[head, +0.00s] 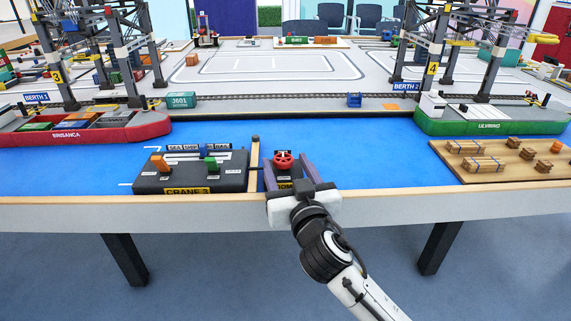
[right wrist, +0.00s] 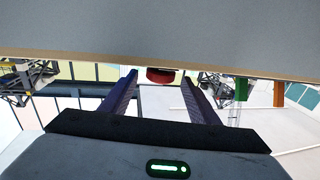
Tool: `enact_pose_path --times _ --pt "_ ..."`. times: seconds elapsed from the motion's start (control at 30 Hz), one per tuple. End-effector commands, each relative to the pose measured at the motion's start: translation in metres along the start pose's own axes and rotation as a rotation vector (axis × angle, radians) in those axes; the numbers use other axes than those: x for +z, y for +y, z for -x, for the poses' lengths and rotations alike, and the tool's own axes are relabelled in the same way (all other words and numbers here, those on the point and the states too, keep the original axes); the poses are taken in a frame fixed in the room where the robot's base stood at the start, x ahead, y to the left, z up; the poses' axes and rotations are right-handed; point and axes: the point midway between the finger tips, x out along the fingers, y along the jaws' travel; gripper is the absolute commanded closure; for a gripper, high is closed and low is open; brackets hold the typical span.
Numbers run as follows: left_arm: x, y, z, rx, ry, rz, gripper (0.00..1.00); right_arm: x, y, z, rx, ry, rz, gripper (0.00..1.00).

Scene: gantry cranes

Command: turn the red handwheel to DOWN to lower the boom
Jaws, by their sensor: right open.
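The red handwheel (head: 284,160) stands on a small dark box whose label is partly hidden, near the table's front edge in the head view. My right gripper (head: 286,174) is open, its two purple fingers reaching over the edge on either side of the handwheel; I cannot tell whether they touch it. In the right wrist view the handwheel (right wrist: 160,75) shows beyond the gap between the fingertips (right wrist: 160,84), partly cut off by a grey surface. Which way the wheel points, and any DOWN mark, are too small to read. My left gripper is not in view.
The black CRANE 3 panel (head: 190,172) with orange and green levers stands left of the handwheel, past a wooden post (head: 253,160). A wooden board (head: 500,160) with crates lies right. Red (head: 80,131) and green (head: 490,122) ships stand behind, under cranes. Blue surface right of the gripper is clear.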

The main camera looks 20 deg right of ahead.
Motion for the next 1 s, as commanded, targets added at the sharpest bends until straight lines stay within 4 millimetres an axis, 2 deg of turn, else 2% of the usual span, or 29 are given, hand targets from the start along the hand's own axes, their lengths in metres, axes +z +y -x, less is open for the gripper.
enact_pose_path --times 0.13,0.4,0.67,1.0 --pt "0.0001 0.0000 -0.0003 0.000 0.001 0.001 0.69 0.0001 0.0001 -0.0097 0.000 0.000 0.001 0.45" --pt "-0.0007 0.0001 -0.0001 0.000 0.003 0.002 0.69 0.0003 0.0000 -0.0110 0.000 -0.001 0.001 0.45" --pt "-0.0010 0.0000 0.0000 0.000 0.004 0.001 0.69 0.0003 0.0001 -0.0108 0.000 -0.001 0.001 0.86" --pt "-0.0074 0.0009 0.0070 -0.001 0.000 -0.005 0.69 -0.0022 0.0024 -0.0108 -0.057 -0.002 0.003 0.86"
